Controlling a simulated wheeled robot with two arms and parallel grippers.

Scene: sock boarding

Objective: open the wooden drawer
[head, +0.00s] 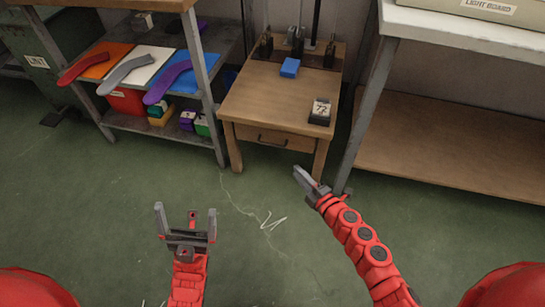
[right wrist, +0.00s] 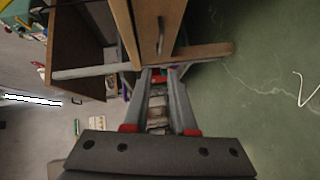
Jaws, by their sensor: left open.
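The wooden drawer (head: 250,133) is in the front of a small wooden table and looks shut. Its dark bar handle (head: 272,142) is on the drawer front; the handle also shows in the right wrist view (right wrist: 160,36). My right gripper (head: 304,179) is in front of and below the drawer, apart from the handle. In the right wrist view its fingers (right wrist: 161,72) have a gap between them, with nothing held. My left gripper (head: 186,212) is open and empty over the floor, lower left of the drawer.
On the tabletop are a blue block (head: 290,67), a dark block with a white label (head: 320,111) and dark tools. A shelf with socks on boards (head: 123,70) stands left. A bench (head: 450,28) with a lower wooden shelf stands right.

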